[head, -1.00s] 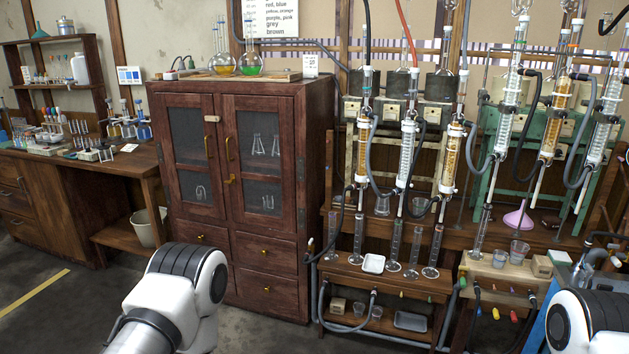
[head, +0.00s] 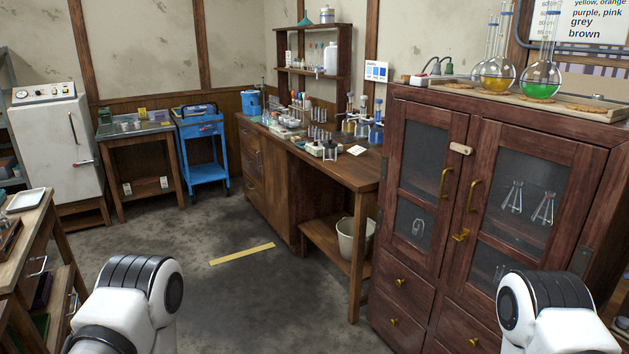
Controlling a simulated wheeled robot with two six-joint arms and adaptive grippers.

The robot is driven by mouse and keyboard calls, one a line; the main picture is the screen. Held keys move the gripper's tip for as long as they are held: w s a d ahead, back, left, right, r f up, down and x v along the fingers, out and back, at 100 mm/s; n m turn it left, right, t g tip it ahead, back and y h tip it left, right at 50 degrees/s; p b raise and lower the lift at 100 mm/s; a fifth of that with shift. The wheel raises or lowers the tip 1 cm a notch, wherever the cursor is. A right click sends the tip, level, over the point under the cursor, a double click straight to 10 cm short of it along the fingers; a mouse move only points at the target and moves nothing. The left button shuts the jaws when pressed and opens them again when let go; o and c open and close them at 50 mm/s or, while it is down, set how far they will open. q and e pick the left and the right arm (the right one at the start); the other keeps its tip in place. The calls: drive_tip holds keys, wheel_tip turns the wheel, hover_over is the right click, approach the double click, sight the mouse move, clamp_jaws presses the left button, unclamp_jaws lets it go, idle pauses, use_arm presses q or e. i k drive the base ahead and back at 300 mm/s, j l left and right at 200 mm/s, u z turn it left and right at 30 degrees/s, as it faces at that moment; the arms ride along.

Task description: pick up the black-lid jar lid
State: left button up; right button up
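I cannot make out a black-lid jar or its lid for certain in the head view. A small dark-topped item (head: 330,150) stands near the front of the wooden workbench (head: 350,167), too small to identify. White and black links of my two arms show at the bottom left and bottom right. Neither gripper shows in the frame.
A dark wooden cabinet (head: 486,120) with flasks on top stands close on the right. A blue cart (head: 203,145), a small table (head: 140,132) and a white oven-like unit (head: 60,150) stand at the back left. A wooden table edge (head: 25,235) is at the left.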

sight(329, 144)
drive_tip(key=i+j+u, duration=0.15)
drive_tip(key=i+u, duration=0.25)
drive_tip(key=i, duration=0.2)
drive_tip(key=i+u, duration=0.4)
drive_tip(key=i, duration=0.2)
